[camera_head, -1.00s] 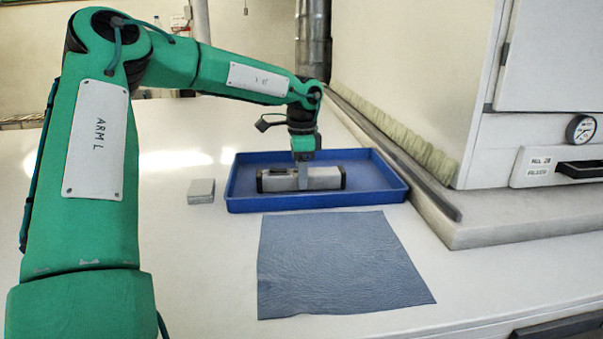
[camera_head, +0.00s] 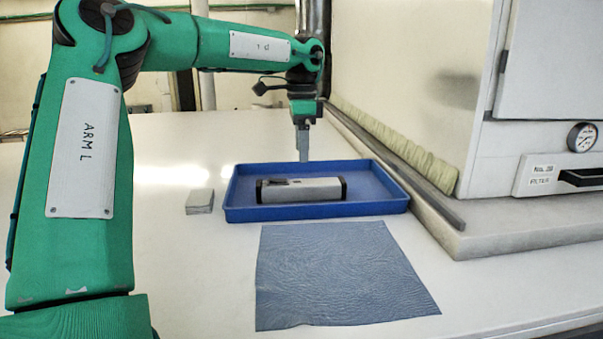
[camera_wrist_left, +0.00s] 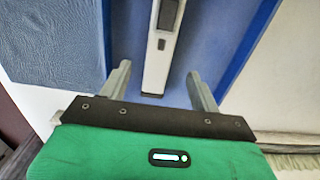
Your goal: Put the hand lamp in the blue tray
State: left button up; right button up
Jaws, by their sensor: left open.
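The hand lamp (camera_head: 308,190), a silver-grey bar with black ends, lies flat inside the blue tray (camera_head: 330,211). My left gripper (camera_head: 303,158) is above the tray, over its back part, apart from the lamp. In the left wrist view the lamp (camera_wrist_left: 157,62) lies ahead of and between the two spread fingers of my left gripper (camera_wrist_left: 158,82), and the blue tray floor (camera_wrist_left: 207,45) shows around it. The left gripper is open and empty. My right gripper is not in view.
A blue-grey cloth (camera_head: 340,275) lies flat in front of the tray. A small grey block (camera_head: 200,201) stands left of the tray. A large cream cabinet with a gauge (camera_head: 582,137) stands on a slab at the right. White table is clear at left.

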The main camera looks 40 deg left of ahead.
pick_arm(q)
jog(key=shift+a+r, duration=0.1)
jog(key=shift+r, duration=1.25)
